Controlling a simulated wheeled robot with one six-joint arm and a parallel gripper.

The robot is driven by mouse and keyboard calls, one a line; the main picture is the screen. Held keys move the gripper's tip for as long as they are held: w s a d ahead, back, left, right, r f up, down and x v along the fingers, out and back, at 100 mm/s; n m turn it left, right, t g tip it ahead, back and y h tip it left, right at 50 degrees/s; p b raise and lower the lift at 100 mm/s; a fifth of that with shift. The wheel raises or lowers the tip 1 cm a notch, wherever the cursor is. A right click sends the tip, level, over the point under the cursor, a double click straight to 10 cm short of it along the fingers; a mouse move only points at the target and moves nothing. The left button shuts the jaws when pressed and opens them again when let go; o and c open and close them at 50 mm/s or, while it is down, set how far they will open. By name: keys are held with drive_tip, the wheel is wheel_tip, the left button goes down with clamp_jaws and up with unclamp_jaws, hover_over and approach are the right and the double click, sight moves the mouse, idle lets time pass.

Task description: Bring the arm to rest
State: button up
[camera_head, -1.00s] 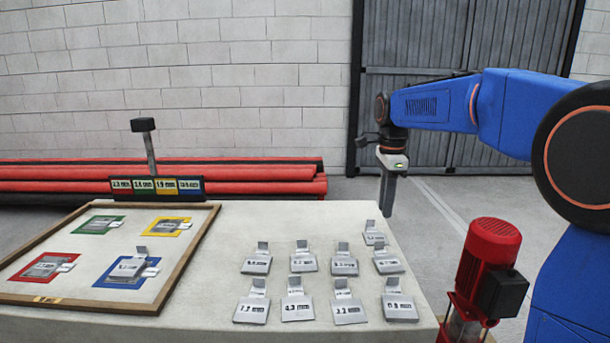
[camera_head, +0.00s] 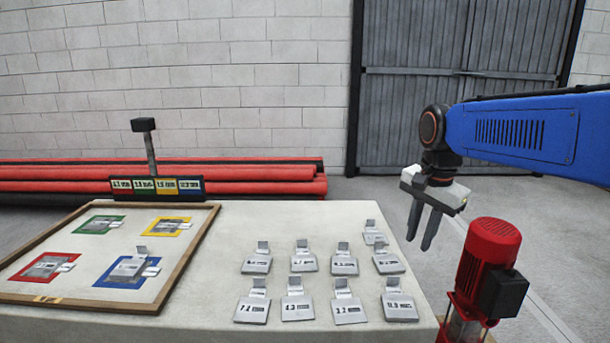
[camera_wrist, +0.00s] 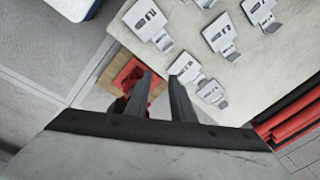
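My gripper (camera_head: 421,228) hangs in the air just past the right edge of the table, to the left of and above the red pump. Its two fingers point down with a gap between them and nothing in it. In the wrist view my gripper (camera_wrist: 158,82) also shows two parted, empty fingers over the table edge. My blue arm reaches in from the right side of the head view.
The table (camera_head: 225,235) holds several grey labelled plates (camera_head: 343,262) and a framed tray (camera_head: 190,272) with coloured squares. The red pump (camera_head: 488,260) stands right of the table. Red pipes (camera_head: 240,175) lie behind. Free floor lies beyond the pump.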

drive_tip(key=s+d+f+n+t, duration=0.1)
drive_tip(key=s+f+n, duration=0.4)
drive_tip(key=s, duration=0.5)
drive_tip(key=s+d+f+n+t, duration=0.2)
drive_tip(key=s+f+n, duration=0.4)
drive_tip(key=s, duration=0.5)
drive_tip(key=shift+f, duration=0.5)
